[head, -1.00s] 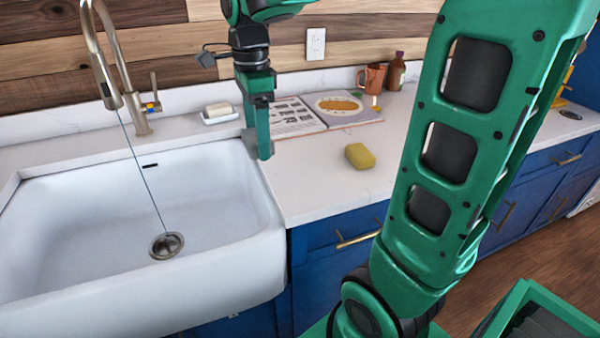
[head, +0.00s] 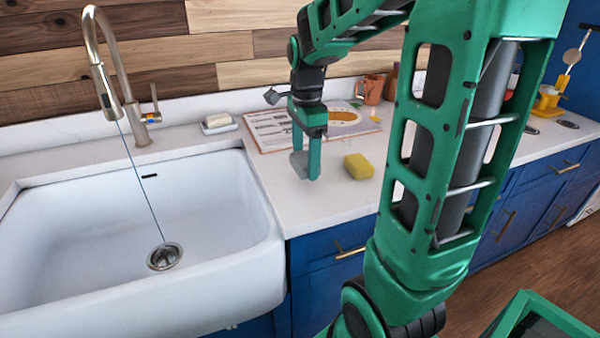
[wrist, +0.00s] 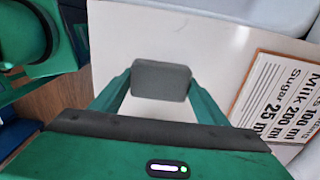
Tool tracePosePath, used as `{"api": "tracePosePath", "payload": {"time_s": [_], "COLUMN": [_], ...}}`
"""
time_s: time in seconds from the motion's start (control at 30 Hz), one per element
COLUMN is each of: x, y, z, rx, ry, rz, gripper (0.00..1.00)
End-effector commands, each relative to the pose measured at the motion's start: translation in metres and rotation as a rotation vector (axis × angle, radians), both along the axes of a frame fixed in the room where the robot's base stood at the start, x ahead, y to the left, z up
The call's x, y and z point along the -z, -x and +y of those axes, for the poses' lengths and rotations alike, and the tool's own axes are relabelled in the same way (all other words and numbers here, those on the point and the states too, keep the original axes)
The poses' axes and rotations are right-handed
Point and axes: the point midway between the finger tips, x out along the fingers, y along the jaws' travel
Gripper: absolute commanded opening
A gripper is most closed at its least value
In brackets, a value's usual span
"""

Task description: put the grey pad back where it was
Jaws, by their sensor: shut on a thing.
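The grey pad (wrist: 161,80) is a small rounded block held between the two fingers of my gripper (wrist: 160,88) in the wrist view. In the head view my gripper (head: 307,168) is over the white counter, in front of the open cookbook and left of the yellow sponge, with the grey pad (head: 298,163) showing at its fingertips. My gripper is shut on the pad. Whether the pad touches the counter I cannot tell.
The yellow sponge (head: 358,166) lies close to the right of my gripper. The open cookbook (head: 268,130) lies behind it. The white sink (head: 90,225) is to the left, with a soap dish (head: 219,124) at its back edge. The front counter strip (head: 310,208) is clear.

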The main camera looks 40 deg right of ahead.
Motion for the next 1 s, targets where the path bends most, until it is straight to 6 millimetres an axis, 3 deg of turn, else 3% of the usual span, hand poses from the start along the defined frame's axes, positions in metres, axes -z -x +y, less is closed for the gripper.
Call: {"api": "tracePosePath", "payload": {"time_s": [0.33, 0.73, 0.77, 0.8, 1.0], "x": [0.038, 0.043, 0.042, 0.042, 0.042], "y": [0.000, 0.000, 0.000, 0.000, 0.000], "z": [0.000, 0.000, 0.000, 0.001, 0.001], "rx": [-0.001, -0.002, -0.002, -0.002, -0.003], "ry": [-0.001, 0.000, 0.000, 0.000, 0.000], "rz": [0.002, 0.001, 0.000, 0.000, 0.000], "gripper": [0.50, 0.50, 0.75, 0.85, 0.87]}}
